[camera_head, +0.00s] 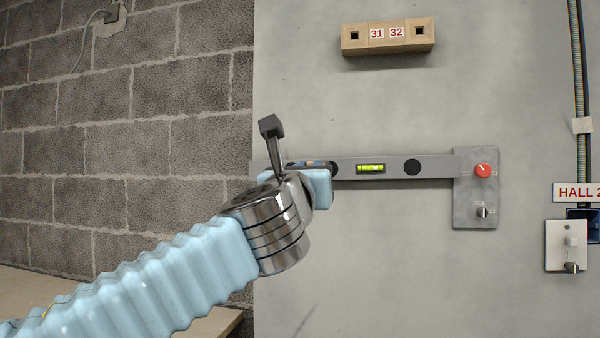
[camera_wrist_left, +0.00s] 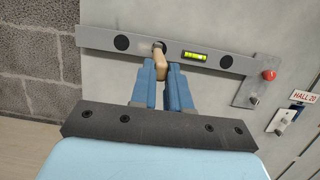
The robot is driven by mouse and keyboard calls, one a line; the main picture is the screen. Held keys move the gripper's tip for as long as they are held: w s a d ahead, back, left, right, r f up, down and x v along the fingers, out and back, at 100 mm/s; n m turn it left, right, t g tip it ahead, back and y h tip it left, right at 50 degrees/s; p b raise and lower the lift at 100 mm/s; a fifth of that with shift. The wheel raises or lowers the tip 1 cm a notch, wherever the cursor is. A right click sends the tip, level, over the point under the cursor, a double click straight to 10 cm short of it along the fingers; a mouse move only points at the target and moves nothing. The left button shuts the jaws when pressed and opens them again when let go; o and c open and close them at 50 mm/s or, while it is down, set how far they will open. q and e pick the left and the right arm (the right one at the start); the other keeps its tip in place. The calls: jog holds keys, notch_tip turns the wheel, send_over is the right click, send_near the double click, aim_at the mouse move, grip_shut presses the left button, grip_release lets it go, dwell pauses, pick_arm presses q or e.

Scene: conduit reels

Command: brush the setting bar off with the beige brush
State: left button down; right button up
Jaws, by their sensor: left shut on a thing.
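The setting bar (camera_head: 385,168) is a long grey level with a yellow-green vial and dark round spots, fixed roughly level on the grey wall. It also crosses the top of the left wrist view (camera_wrist_left: 225,60), where it looks tilted. My left gripper (camera_wrist_left: 163,70) is shut on the beige brush (camera_wrist_left: 159,66), whose rounded beige handle shows between the blue fingers. The brush's far end overlaps the bar in that view; whether it touches cannot be told. In the head view my left gripper (camera_head: 320,186) is in front of the bar's left part and hides the brush mostly. My right gripper is out of view.
A grey plate (camera_head: 475,215) with a red knob (camera_head: 482,170) and a dark knob adjoins the bar's right end. A wooden block (camera_head: 388,38) marked 31 and 32 sits above. A switch plate (camera_head: 558,250) and conduit (camera_head: 578,80) are at right. A brick wall (camera_head: 120,130) stands left.

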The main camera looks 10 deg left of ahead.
pick_arm(q)
jog(key=shift+a, duration=2.2)
jog(key=d, duration=0.4)
jog(key=shift+d+p, duration=0.2)
jog(key=shift+p, duration=0.1)
jog(key=s, duration=0.9)
jog(key=shift+a+b, duration=0.15)
jog(key=shift+b, duration=0.2)
